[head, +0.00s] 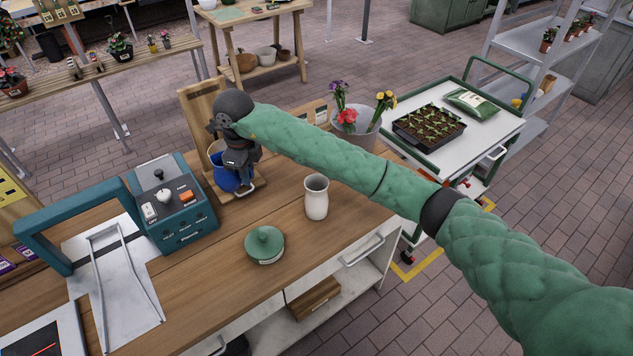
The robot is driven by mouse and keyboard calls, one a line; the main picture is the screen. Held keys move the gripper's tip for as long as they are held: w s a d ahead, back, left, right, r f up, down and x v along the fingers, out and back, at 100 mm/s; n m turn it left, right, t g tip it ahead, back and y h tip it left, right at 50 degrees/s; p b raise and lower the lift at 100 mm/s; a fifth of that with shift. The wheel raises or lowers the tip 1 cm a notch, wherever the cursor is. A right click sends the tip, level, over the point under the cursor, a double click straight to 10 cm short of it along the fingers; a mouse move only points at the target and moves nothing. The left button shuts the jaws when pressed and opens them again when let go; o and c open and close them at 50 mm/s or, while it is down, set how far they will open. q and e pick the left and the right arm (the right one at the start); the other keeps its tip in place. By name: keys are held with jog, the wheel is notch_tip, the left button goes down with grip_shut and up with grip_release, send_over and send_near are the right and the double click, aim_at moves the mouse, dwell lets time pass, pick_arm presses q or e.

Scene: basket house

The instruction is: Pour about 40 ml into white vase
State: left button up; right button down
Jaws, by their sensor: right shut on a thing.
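The white vase (317,204) stands upright on the wooden worktop, right of the middle, with its open mouth up. My right gripper (243,180) reaches in from the right, over the far part of the worktop, and points down. It is shut on a blue container (222,179) at the back of the worktop, left of the vase. The gripper covers part of this container, and its contents cannot be seen. I cannot tell if its base touches the surface below. My left gripper is not in view.
A green lidded dish (264,245) sits in front of the vase. A teal machine (175,205) with a metal tray stands at left. A grey flower bucket (356,136) is behind my arm. A white cart (465,135) with seedlings stands at right. Worktop around the vase is clear.

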jog(key=m, duration=0.3)
jog(key=shift+w+f+m, duration=0.15)
jog(key=shift+w+m, duration=0.1)
jog(key=shift+m, duration=0.05)
pick_arm(q)
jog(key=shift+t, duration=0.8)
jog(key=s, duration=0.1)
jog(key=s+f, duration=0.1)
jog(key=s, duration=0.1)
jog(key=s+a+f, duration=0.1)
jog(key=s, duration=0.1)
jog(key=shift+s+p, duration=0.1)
jog(key=shift+p, duration=0.3)
pick_arm(e)
notch_tip(320, 180, down, 9)
jog(key=w+d+m, duration=0.2)
jog(key=m, duration=2.6)
jog(key=shift+m, duration=0.3)
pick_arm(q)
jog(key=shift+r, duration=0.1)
pick_arm(e)
jog(key=shift+r, duration=0.2)
